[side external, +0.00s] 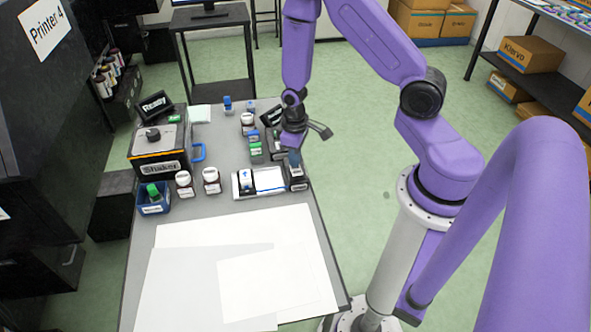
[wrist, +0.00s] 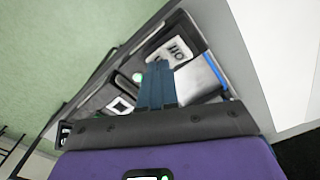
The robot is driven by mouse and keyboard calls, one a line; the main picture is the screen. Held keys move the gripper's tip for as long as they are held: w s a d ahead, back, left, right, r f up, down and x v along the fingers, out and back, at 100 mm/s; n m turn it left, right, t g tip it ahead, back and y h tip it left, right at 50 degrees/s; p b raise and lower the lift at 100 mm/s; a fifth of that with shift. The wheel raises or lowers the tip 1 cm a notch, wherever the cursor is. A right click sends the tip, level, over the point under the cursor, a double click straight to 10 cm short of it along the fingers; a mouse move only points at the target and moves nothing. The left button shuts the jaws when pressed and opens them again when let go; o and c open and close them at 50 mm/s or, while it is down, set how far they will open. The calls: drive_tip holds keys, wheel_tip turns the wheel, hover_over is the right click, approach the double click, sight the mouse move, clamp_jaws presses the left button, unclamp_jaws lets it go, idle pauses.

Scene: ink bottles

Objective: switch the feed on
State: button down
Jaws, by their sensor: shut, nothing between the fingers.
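My gripper (side external: 294,160) is shut and empty, pointing down over a small dark box (side external: 298,184) at the right edge of the grey table. In the wrist view the blue-grey fingertips (wrist: 158,68) are together, in front of a dark unit (wrist: 130,68). A white label reading "Off" (wrist: 180,50), seen upside down, lies just beyond the fingertips. A small green spot shows beside the tips. The fingers hide part of the unit, so I cannot tell the switch's position or whether they touch it. The white-and-blue pad (side external: 270,180) lies left of the dark box.
Bottles with labels (side external: 255,140) stand behind the gripper. The Shaker box (side external: 160,160), two white-capped bottles (side external: 211,180) and a blue bin (side external: 153,202) are on the left. White sheets (side external: 240,270) cover the front of the table (side external: 140,262).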

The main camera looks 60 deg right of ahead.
wheel_tip(320, 180, up, 6)
drive_tip(key=shift+r, duration=0.2)
idle(0.6)
drive_tip(key=shift+a+r, duration=0.1)
drive_tip(key=s+a+r+n, duration=0.5)
drive_tip(key=s+a+r, duration=0.4)
drive_tip(key=a+r, duration=0.1)
drive_tip(key=s+r+n, duration=0.4)
drive_tip(key=s+r, duration=0.2)
drive_tip(key=s, duration=0.5)
drive_tip(key=shift+s+a+r+n, duration=0.25)
drive_tip(key=shift+a+r+n, duration=0.05)
drive_tip(key=shift+a+r, duration=0.15)
